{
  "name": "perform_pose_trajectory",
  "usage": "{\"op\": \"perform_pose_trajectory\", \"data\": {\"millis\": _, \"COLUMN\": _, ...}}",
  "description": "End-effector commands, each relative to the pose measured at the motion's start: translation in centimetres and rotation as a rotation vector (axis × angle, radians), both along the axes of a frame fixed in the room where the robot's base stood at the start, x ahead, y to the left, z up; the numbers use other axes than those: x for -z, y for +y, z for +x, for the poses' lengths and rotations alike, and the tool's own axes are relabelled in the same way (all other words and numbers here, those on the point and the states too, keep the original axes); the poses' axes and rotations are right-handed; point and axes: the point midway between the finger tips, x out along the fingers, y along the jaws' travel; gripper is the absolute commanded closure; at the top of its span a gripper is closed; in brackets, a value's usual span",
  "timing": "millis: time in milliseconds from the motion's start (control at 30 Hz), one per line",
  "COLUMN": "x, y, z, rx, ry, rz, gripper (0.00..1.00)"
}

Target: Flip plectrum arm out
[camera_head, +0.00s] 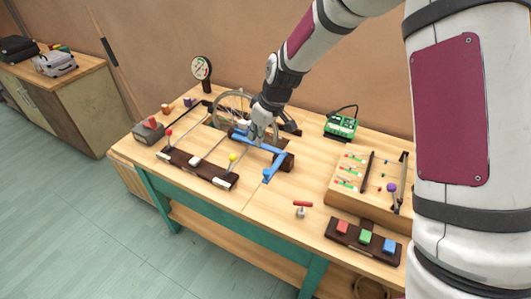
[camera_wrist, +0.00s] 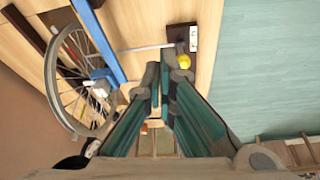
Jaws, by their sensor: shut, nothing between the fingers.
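A blue angled arm (camera_head: 272,149), likely the plectrum arm, lies over the bench beside the spoked wheel (camera_head: 222,101). One part runs along the wheel's front side and another bends toward the bench's front edge. In the wrist view the blue bar (camera_wrist: 98,40) crosses the upper left, next to the wheel rim (camera_wrist: 52,94). My gripper (camera_head: 257,138) points down just above or beside the blue arm; I cannot tell if they touch. In the wrist view my gripper (camera_wrist: 160,78) is shut and empty, to the right of the blue bar. It hides part of the arm and wheel.
A dark base with levers, one with a yellow knob (camera_head: 232,157), stands in front. The yellow knob (camera_wrist: 184,61) is close to my fingertips in the wrist view. A dial gauge (camera_head: 201,69), green circuit board (camera_head: 341,126) and button block (camera_head: 364,237) stand around.

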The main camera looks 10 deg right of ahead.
Motion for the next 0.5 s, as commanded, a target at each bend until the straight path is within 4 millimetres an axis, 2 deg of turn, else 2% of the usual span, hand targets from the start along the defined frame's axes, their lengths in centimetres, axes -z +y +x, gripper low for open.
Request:
{"op": "perform_pose_trajectory", "data": {"millis": 367, "x": 0.16, "y": 0.08, "z": 0.06, "rx": -0.002, "ry": 0.000, "rz": 0.001, "gripper": 1.00}}
{"op": "perform_pose_trajectory", "data": {"millis": 500, "x": 0.83, "y": 0.31, "z": 0.19, "rx": -0.003, "ry": 0.002, "rz": 0.001, "gripper": 1.00}}
